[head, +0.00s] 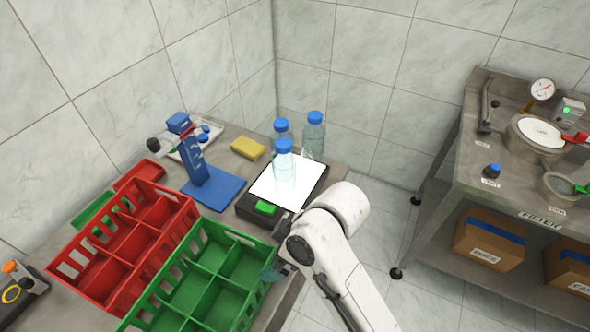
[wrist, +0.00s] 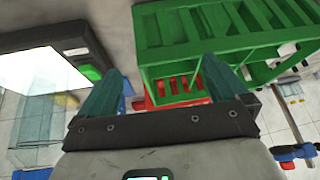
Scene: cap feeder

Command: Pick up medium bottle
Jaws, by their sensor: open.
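Three clear bottles with blue caps stand upright around the white light panel (head: 262,187). The front bottle (head: 284,170) is on the panel. A second bottle (head: 281,129) is behind it, partly hidden, and a third bottle (head: 314,138) is at the back right. I cannot tell for sure which is the medium one. My gripper (head: 274,271) is low beside the green crate, in front of the panel and apart from the bottles. In the wrist view my gripper (wrist: 161,70) is open and empty. See-through bottle shapes (wrist: 40,125) show at its lower left.
A green crate (head: 211,241) and a red crate (head: 127,270) fill the bench front. A blue stand (head: 212,190) and a yellow sponge (head: 248,147) are behind them. A steel table (head: 465,185) stands apart at right, across open floor.

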